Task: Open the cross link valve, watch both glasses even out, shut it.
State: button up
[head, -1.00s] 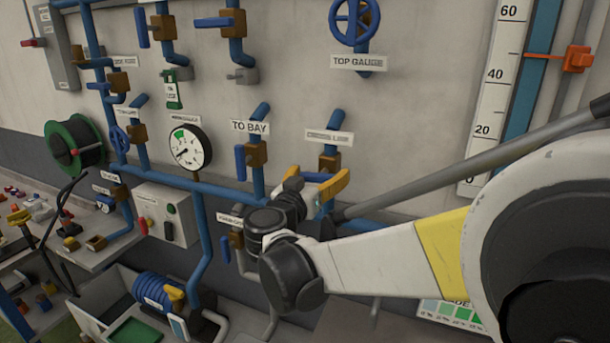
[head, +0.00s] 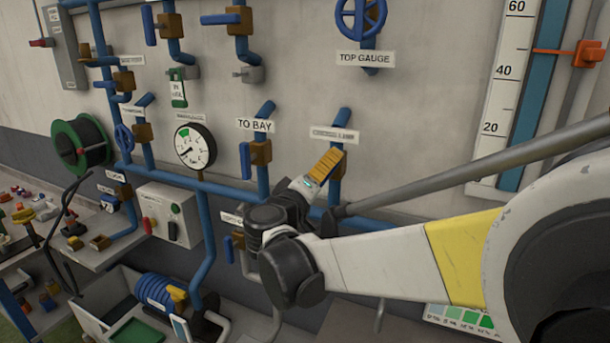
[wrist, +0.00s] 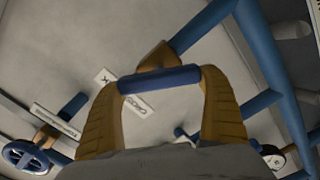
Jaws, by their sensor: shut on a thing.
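The cross link valve has a brown body (wrist: 157,55) on a blue pipe, under a label (head: 334,134) that is hard to read in the head view. In the wrist view its blue lever (wrist: 160,80) lies across between the yellow fingers of my gripper (wrist: 160,84), which is shut on it. In the head view my gripper (head: 325,166) covers the lever and part of the valve body. One tall glass (head: 535,100) with blue inside stands at the right beside a white scale (head: 505,80). The second glass is not clearly in view.
The TO BAY valve (head: 260,153) is close on the left, with a pressure gauge (head: 195,146) beyond it. A blue handwheel (head: 361,17) is above. An orange marker (head: 588,54) sits beside the glass. A blue pipe runs along the wall below.

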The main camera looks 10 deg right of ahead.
jog(key=shift+f+n, duration=0.2)
jog(key=shift+n, duration=1.8)
jog(key=shift+b, duration=0.3)
jog(key=o, duration=0.9)
jog(key=shift+a, duration=0.1)
jog(key=shift+s+a, duration=0.1)
jog(key=v, duration=1.1)
jog(key=shift+s+a, duration=0.2)
jog(key=shift+s, duration=0.15)
